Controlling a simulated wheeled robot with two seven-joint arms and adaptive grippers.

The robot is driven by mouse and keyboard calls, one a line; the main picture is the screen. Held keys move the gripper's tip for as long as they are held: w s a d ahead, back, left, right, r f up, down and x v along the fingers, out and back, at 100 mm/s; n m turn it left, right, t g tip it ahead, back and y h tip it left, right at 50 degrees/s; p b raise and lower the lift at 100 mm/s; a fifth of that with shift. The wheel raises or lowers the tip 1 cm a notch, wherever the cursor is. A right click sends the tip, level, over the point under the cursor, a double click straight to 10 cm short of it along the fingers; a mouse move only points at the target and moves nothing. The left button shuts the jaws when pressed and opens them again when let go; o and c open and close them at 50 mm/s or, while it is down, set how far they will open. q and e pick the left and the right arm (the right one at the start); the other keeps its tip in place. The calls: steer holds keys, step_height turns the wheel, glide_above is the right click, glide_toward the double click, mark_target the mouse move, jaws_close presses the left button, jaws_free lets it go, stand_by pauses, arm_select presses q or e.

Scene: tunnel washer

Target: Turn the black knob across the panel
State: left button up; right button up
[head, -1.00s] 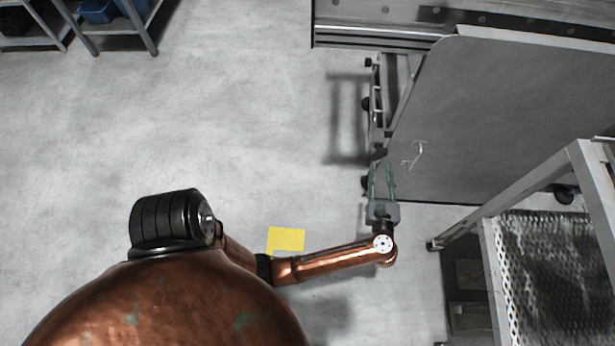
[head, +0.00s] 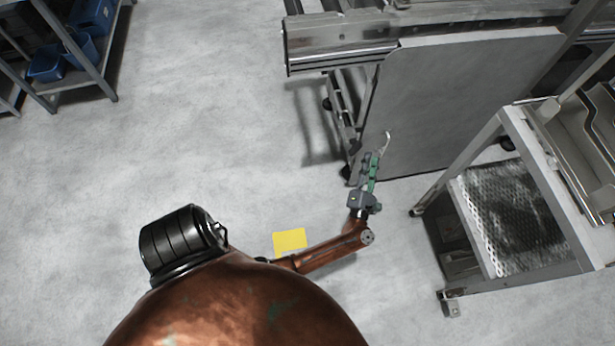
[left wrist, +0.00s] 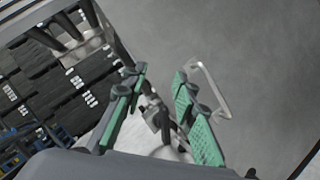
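The large grey panel (head: 450,100) stands at the right of the head view and fills much of the left wrist view (left wrist: 270,50). A pale bar handle (head: 387,142) is on it; in the left wrist view this handle (left wrist: 214,90) lies just right of the right-hand finger. My left gripper (head: 373,158) is beside the panel's near left edge. In the left wrist view its green-padded fingers (left wrist: 158,76) stand apart, with small metal and dark parts showing between them. A small dark part (head: 354,146) lies left of the fingertips; I cannot tell whether it is the black knob.
A metal frame (head: 342,112) runs along the panel's left side under a steel beam (head: 335,45). A metal cart (head: 465,230) stands at the right. A shelf with blue bins (head: 93,15) is at the upper left. The floor between is clear, with a yellow patch (head: 290,241).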

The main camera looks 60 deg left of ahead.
arm_select(q)
steer(key=s+d+f+m+g+h+p, duration=0.2)
steer(key=s+d+f+m+h+p, duration=0.1)
steer(key=s+f+m+h+p, duration=0.4)
steer(key=s+d+f+m+g+h+p, duration=0.2)
steer(key=s+f+m+h+p, duration=0.5)
steer(key=s+m+p, duration=0.7)
steer(key=s+f+m+g, duration=0.1)
steer(key=s+m, duration=0.4)
steer(key=m, duration=0.1)
steer(key=shift+s+d+f+p, duration=0.15)
steer(key=shift+d+f+p, duration=0.15)
steer(key=shift+d, duration=0.1)
arm_select(e)
steer(key=w+r+t, duration=0.1)
steer(key=w+r, duration=0.1)
steer(key=r, duration=1.1)
steer(key=w+r+t, duration=0.1)
steer(key=w+r, duration=0.1)
steer(key=r, duration=1.1)
